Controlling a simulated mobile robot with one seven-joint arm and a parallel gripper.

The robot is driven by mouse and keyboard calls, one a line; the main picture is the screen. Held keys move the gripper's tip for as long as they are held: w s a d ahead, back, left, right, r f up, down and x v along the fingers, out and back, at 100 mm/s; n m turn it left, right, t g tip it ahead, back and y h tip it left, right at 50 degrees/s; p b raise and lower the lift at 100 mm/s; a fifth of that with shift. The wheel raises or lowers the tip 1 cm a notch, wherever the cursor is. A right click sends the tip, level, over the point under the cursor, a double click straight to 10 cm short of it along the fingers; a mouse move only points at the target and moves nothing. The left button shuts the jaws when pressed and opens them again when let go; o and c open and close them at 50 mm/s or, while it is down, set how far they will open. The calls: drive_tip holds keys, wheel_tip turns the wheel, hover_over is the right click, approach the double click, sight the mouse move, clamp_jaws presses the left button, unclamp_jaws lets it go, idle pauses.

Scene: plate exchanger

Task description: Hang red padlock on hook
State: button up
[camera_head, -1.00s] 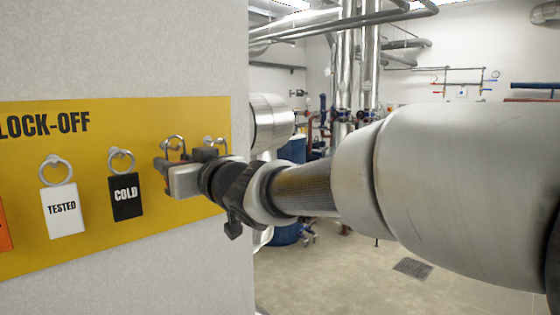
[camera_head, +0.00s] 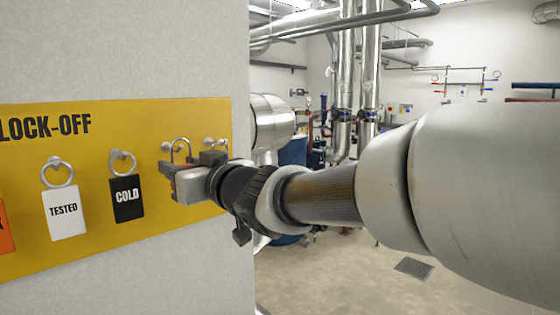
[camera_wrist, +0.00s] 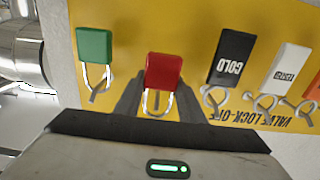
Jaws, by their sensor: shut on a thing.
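The red padlock (camera_wrist: 164,70) is between the fingers of my gripper (camera_wrist: 160,98) in the wrist view, in front of the yellow board. My gripper (camera_head: 175,182) is shut on it. In the wrist view its shackle points toward the picture's bottom; in the head view the shackle (camera_head: 181,146) sticks up above my fingers, and the body is hidden. A small hook (camera_head: 166,147) shows just left of the shackle in the head view. I cannot tell whether the shackle is around the hook or beside it.
The yellow lock-off board (camera_head: 150,115) holds a green padlock (camera_wrist: 95,46), a black COLD tag (camera_head: 127,197), a white TESTED tag (camera_head: 67,213) and an orange tag (camera_head: 3,232) on the head view's left edge. The board ends near the wall's right corner. Pipes stand beyond.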

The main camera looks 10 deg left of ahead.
drive_tip(key=shift+r+p+v, duration=0.2)
drive_tip(key=shift+p+v, duration=0.65)
drive_tip(key=shift+v, duration=2.05)
drive_tip(key=shift+w, duration=0.1)
